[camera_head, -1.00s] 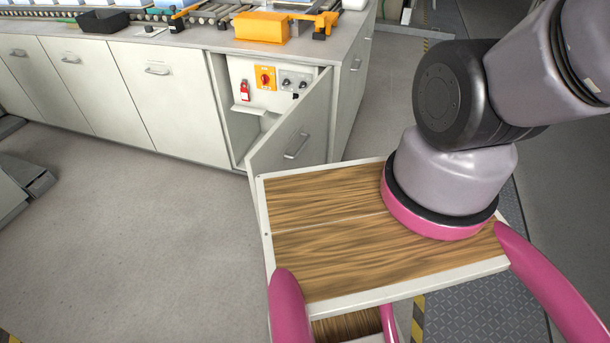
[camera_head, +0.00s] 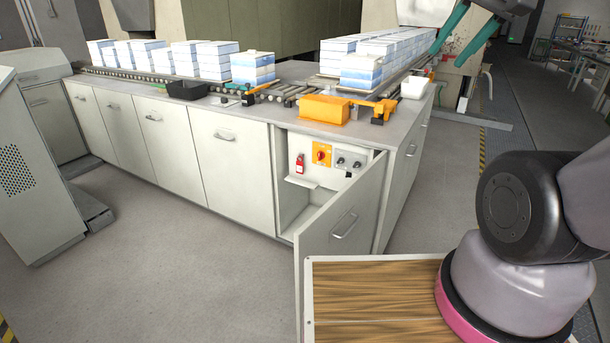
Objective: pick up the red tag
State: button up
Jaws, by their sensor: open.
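A small red tag (camera_head: 300,163) hangs inside the open cabinet compartment, on the left of its light control panel. It is left of an orange plate with a red rotary switch (camera_head: 321,155). Two dark knobs (camera_head: 348,163) sit further right on the panel. The cabinet door (camera_head: 341,222) stands swung open toward me, on the right side of the compartment. My arm shows at the lower right, mounted on my wooden-topped base. My gripper is outside the picture.
A long counter (camera_head: 225,106) carries a roller conveyor with stacks of white-blue boxes (camera_head: 213,62) and an orange device (camera_head: 325,109). A grey cabinet (camera_head: 33,195) stands at the left. The floor (camera_head: 190,235) before the counter is clear.

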aim_at(299, 165)
jog(key=k+j, duration=0.15)
jog(key=j, duration=0.15)
jog(key=k+j+z, duration=0.1)
jog(key=j, duration=0.2)
jog(key=j+z, duration=0.1)
jog(key=j, duration=0.4)
jog(key=k+j+z, duration=0.1)
jog(key=j, duration=0.4)
jog(key=j+z, duration=0.1)
jog(key=j, duration=0.4)
jog(key=i+j+z, duration=0.1)
jog(key=j, duration=0.4)
jog(key=i+j+z, duration=0.1)
jog(key=j, duration=0.45)
jog(key=i+j+z, duration=0.1)
jog(key=i+j, duration=0.15)
jog(key=j, duration=0.3)
jog(key=i+j+z, duration=0.15)
jog(key=j, duration=0.4)
jog(key=j+z, duration=0.1)
jog(key=j, duration=0.45)
jog(key=i+j, duration=0.25)
jog(key=i+j+z, duration=0.1)
jog(key=i+j, duration=0.15)
jog(key=j, duration=0.2)
jog(key=i+j, duration=0.2)
jog(key=j, duration=0.2)
jog(key=i, duration=0.5)
